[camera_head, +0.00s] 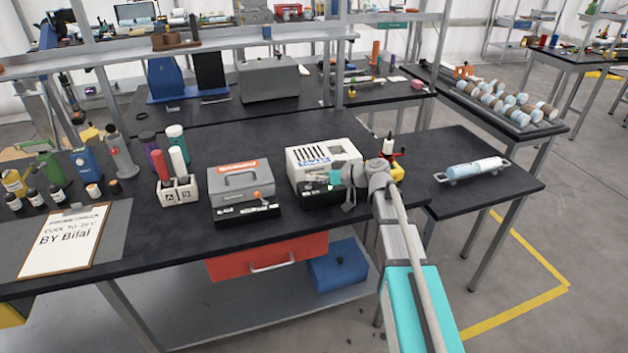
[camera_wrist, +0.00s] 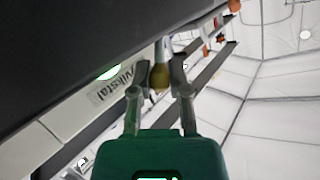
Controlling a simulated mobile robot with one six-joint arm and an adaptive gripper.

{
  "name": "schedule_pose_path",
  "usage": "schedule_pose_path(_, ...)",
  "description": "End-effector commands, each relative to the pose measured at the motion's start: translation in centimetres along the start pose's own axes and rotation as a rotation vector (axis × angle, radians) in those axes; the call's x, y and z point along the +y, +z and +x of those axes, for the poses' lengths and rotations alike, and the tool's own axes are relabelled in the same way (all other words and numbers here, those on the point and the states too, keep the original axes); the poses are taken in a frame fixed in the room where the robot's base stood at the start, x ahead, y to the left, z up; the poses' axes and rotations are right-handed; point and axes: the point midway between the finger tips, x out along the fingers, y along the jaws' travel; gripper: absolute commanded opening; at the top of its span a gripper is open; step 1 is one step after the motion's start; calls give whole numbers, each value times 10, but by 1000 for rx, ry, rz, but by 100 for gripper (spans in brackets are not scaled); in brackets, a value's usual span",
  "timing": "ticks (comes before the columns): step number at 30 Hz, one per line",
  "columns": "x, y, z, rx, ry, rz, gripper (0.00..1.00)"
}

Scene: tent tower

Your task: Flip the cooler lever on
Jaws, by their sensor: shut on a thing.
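The white vented box with blue lettering (camera_head: 318,157), apparently the cooler, stands on the dark bench with a black base in front of it. My gripper (camera_head: 345,183) is at the right front of this box, over the base. In the wrist view my gripper (camera_wrist: 159,82) is shut on a small olive-yellow knob (camera_wrist: 158,78) at the end of a pale rod, which looks like the lever. In the head view my gripper and wrist hide the lever, so its position cannot be told there.
Left of the white box is a grey box with an orange label (camera_head: 240,182), its base bearing an orange-tipped lever (camera_head: 257,196). A holder with tubes (camera_head: 177,193) and a clipboard (camera_head: 66,240) lie further left. A yellow-and-red bottle (camera_head: 396,170) stands close right of my wrist.

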Motion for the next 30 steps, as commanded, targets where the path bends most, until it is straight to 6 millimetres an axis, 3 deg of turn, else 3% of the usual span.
schedule_pose_path(7, 0, 0, 0, 0, 1, 1, 0)
schedule_pose_path(8, 0, 0, 0, 0, 1, 1, 24)
schedule_pose_path(12, 0, 0, 0, 0, 1, 1, 50)
schedule_pose_path(14, 0, 0, 0, 0, 1, 0, 58)
schedule_pose_path(30, -1, -2, 0, -12, 8, -9, 58)
